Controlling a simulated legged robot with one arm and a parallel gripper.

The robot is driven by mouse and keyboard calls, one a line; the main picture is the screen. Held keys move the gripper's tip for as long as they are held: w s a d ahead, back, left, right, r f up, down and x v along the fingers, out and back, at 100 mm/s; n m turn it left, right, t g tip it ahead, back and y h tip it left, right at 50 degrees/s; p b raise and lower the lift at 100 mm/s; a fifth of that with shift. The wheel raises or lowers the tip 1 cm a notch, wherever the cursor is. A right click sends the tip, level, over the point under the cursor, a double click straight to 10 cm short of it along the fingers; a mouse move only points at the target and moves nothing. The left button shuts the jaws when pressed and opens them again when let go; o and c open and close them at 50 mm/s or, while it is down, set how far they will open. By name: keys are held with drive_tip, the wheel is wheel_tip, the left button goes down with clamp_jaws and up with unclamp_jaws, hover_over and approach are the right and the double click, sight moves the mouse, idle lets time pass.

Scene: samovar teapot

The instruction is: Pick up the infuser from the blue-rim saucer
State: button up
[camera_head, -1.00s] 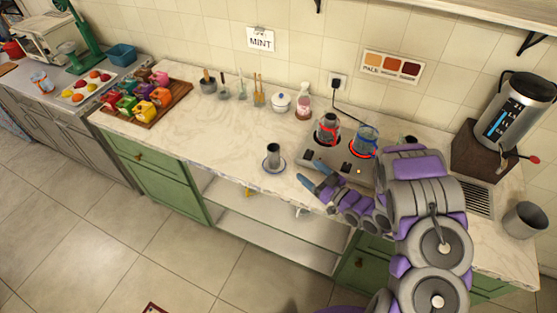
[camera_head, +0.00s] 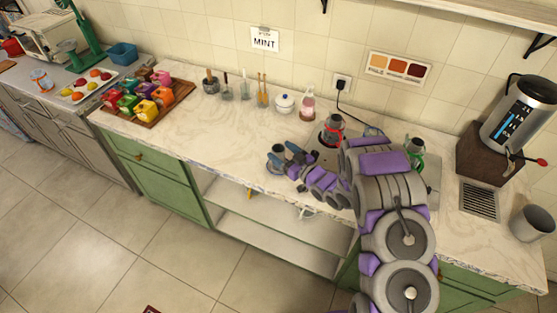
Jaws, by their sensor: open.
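The infuser (camera_head: 277,150), a small grey cylinder, stands upright on the blue-rim saucer (camera_head: 269,167) near the front edge of the marble counter. My gripper (camera_head: 284,156) is open and reaches in from the right, with its blue-grey fingers at the infuser. The fingers overlap the infuser and saucer in the picture and hide part of both. I cannot tell whether a finger touches the infuser.
To the right, my arm partly hides a grey hot plate with a red-ringed glass vessel (camera_head: 333,131). A green-handled vessel (camera_head: 415,150) stands beyond my arm. A lidded white pot (camera_head: 284,103) and a pink bottle (camera_head: 307,104) stand behind. The counter left of the saucer is clear.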

drive_tip(key=shift+w+a+f, duration=0.1)
drive_tip(key=shift+w+a, duration=0.25)
drive_tip(key=shift+a, duration=0.25)
drive_tip(key=shift+w+a+f, duration=0.1)
drive_tip(key=shift+w+a, duration=0.25)
drive_tip(key=shift+a, duration=0.25)
drive_tip(key=shift+w, duration=0.2)
drive_tip(key=shift+d+r, duration=0.2)
drive_tip(key=shift+d, duration=0.6)
drive_tip(key=shift+a, duration=0.1)
drive_tip(key=c, duration=0.3)
drive_tip(key=shift+a+f, duration=0.1)
drive_tip(key=shift+a, duration=0.55)
drive_tip(key=c, duration=0.5)
drive_tip(key=shift+c, duration=0.7)
drive_tip(key=shift+d, duration=0.55)
drive_tip(key=c, duration=0.4)
